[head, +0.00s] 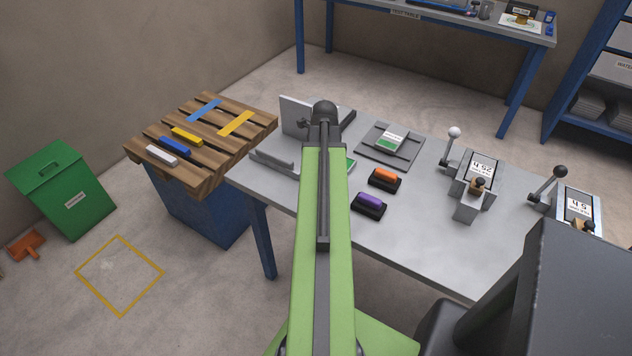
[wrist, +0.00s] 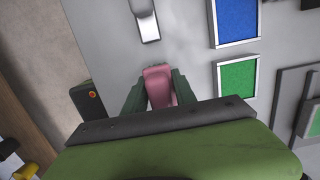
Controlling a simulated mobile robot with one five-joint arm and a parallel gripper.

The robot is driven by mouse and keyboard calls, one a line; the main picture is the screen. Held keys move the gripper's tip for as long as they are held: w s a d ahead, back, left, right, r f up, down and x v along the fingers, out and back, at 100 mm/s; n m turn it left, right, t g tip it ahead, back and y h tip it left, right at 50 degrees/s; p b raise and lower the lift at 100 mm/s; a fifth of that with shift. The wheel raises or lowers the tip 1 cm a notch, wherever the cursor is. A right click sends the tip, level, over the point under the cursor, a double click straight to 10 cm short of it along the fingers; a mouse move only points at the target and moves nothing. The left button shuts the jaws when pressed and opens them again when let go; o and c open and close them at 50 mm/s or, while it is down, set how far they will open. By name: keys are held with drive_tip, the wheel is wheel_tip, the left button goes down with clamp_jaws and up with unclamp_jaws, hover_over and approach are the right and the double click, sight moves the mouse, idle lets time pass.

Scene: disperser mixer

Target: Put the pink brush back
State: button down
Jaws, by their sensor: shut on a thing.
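In the wrist view my gripper (wrist: 158,88) has its two dark green fingers closed on the sides of the pink brush (wrist: 158,76). The brush's pink top shows between the fingers; its lower part is hidden. It is over the grey table top, and I cannot tell whether it touches the surface. In the head view my green arm hides the brush and the fingers.
The grey table (head: 420,240) holds an orange block (head: 384,176) and a purple block (head: 369,202) on black bases, and lever devices (head: 478,172) at right. A slatted wooden top (head: 215,150) with coloured bars stands left, near a green bin (head: 62,190).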

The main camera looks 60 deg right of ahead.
wheel_tip(320, 180, down, 3)
drive_tip(key=shift+r+b, duration=0.2)
drive_tip(key=shift+b, duration=0.45)
drive_tip(key=shift+r, duration=0.2)
drive_tip(key=shift+f, duration=0.15)
drive_tip(key=c, duration=1)
unclamp_jaws()
drive_tip(key=r+p, duration=0.4)
drive_tip(key=s+r+p, duration=0.1)
drive_tip(key=r+p, duration=0.7)
drive_tip(key=shift+s+r+p, duration=0.2)
drive_tip(key=shift+s+p, duration=0.05)
drive_tip(key=shift+p, duration=0.05)
drive_tip(key=shift+f, duration=0.1)
